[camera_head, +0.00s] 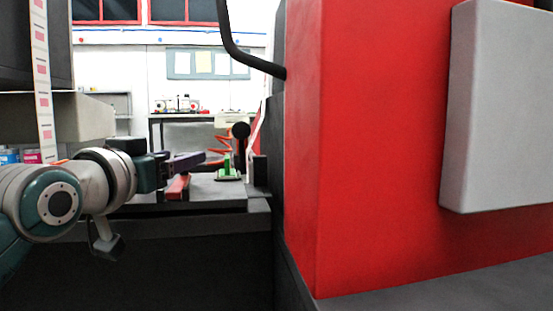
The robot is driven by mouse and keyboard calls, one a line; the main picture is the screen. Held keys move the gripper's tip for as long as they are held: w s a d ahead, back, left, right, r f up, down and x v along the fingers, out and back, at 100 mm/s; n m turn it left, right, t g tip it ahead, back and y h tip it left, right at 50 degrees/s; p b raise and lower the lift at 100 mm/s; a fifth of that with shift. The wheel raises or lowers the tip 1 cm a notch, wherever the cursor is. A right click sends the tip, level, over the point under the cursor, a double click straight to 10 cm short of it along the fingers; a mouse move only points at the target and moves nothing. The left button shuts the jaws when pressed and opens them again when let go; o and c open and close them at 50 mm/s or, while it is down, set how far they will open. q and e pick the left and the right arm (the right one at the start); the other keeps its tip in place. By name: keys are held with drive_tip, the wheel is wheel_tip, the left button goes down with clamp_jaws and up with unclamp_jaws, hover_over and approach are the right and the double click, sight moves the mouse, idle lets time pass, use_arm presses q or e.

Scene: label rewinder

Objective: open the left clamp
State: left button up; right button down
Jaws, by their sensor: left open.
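My left gripper (181,164) reaches in from the left, over a dark grey work ledge (205,191). It is open, and I see nothing held in it. A small green part on a pale base (228,168) stands upright on the ledge to the right, apart from the gripper. Which of these is the left clamp, I cannot tell for certain. My right gripper is out of view.
A large red machine housing (370,140) with a grey box (500,110) fills the right side. A printed label strip (42,80) hangs at left. A bench (185,117) stands farther back.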

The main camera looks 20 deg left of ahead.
use_arm(q)
drive_tip(key=shift+w, duration=0.2)
drive_tip(key=shift+s, duration=0.15)
drive_tip(key=shift+c, duration=0.8)
clamp_jaws()
drive_tip(key=shift+f, duration=0.1)
idle(0.4)
